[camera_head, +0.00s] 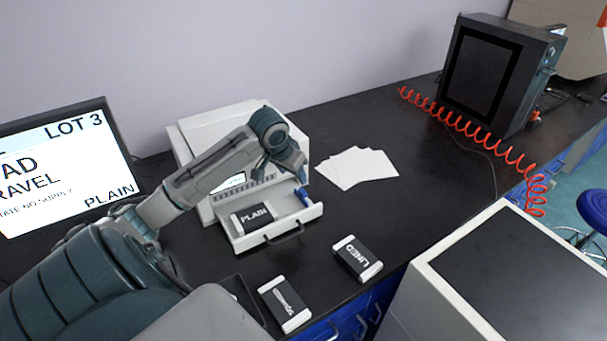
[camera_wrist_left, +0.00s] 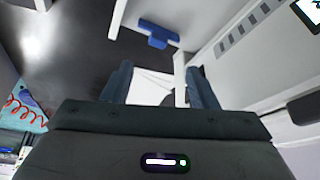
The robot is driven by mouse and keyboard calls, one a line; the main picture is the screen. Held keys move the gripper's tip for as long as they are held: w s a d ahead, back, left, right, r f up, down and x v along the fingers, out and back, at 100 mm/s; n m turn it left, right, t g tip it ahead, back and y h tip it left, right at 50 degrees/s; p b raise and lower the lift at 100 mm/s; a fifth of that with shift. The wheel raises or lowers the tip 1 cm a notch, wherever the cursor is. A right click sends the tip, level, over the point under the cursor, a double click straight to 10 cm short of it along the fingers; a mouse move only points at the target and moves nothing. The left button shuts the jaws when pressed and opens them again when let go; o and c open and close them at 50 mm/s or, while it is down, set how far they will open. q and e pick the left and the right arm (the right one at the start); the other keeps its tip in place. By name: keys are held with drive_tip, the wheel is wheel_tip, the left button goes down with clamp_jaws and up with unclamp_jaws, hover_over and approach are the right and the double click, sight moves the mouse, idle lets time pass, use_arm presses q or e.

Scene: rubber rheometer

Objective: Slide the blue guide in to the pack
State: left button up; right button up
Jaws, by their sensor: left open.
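The blue guide (camera_head: 304,196) stands at the right side of the open white drawer (camera_head: 308,213). The pack marked PLAIN (camera_head: 255,218) lies in the left part of the drawer, with a gap between it and the guide. My left gripper (camera_head: 290,176) is open and empty, above the back right part of the drawer, near the guide. In the left wrist view, the blue guide (camera_wrist_left: 158,33) shows beyond the two open fingers (camera_wrist_left: 161,84), apart from them. The pack is not clear in that view. My right gripper is not in view.
The white printer (camera_head: 205,131) stands behind the drawer. Paper sheets (camera_head: 356,168) lie to the right. A screen (camera_head: 62,170) reads LOT 3 and PLAIN.

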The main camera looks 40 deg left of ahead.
sight(302, 191)
use_arm(q)
drive_tip(key=p+x, duration=0.1)
drive_tip(key=x, duration=0.9)
drive_tip(key=shift+d, duration=0.15)
drive_tip(key=shift+c, duration=0.2)
